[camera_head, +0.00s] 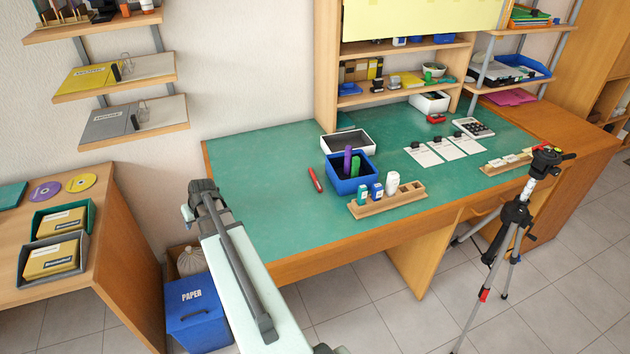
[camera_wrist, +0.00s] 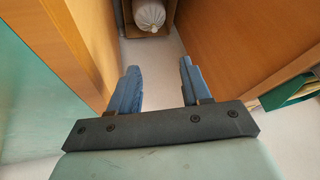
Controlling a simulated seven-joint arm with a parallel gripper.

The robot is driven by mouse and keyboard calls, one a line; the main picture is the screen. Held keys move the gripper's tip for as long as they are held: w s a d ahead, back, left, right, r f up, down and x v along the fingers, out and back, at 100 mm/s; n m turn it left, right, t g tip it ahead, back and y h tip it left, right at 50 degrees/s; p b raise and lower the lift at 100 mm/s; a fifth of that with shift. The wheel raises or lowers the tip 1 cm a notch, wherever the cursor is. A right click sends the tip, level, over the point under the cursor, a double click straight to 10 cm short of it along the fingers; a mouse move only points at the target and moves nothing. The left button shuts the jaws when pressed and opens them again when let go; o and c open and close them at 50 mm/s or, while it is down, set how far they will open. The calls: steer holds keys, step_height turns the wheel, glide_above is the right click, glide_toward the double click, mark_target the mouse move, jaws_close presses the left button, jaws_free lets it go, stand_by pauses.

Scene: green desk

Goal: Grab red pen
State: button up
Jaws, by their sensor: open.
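The red pen (camera_head: 315,180) lies on the green desk (camera_head: 262,215), just left of the blue box (camera_head: 349,184). The blue box holds a purple marker (camera_head: 348,160) and a green one (camera_head: 355,166). My gripper is open and empty in the wrist view (camera_wrist: 156,88), with its two blue fingers apart. It points down past the desk's left side, toward the floor between the desk and the wooden side table. In the head view my arm's end is at the desk's left front, well left of the pen. The pen does not show in the wrist view.
A white box (camera_head: 348,142) stands behind the blue box. A wooden holder (camera_head: 388,201) with small bottles stands at its front right. A tripod (camera_head: 512,215) stands before the desk's right part. The desk's left part is clear. A blue paper bin (camera_head: 195,312) is below left.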

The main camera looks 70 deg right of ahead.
steer(key=shift+m+h, duration=0.6)
steer(key=shift+h, duration=0.3)
steer(key=s+d+r, duration=0.1)
steer(key=d+r, duration=0.1)
steer(key=d, duration=0.2)
steer(key=s+d+r, duration=0.2)
steer(key=d+r, duration=0.1)
steer(key=d, duration=0.1)
steer(key=s+d+r, duration=0.2)
steer(key=d+r, duration=0.1)
steer(key=d, duration=0.2)
steer(key=shift+s+r, duration=0.1)
steer(key=shift+s, duration=0.1)
steer(key=s+d+r+m+g, duration=0.1)
steer(key=s+d+r, duration=0.2)
steer(key=s+d, duration=0.75)
steer(key=m+g, duration=0.2)
glide_toward(314, 176)
steer(key=f, duration=0.3)
steer(key=shift+s+d+t+h, duration=0.1)
steer(key=shift+d+t+h, duration=0.2)
steer(key=shift+h, duration=0.1)
steer(key=shift+a+x, duration=0.1)
steer(key=shift+x, duration=1.2)
steer(key=shift+a+x, duration=0.15)
steer(key=shift+x, duration=1.15)
jaws_close()
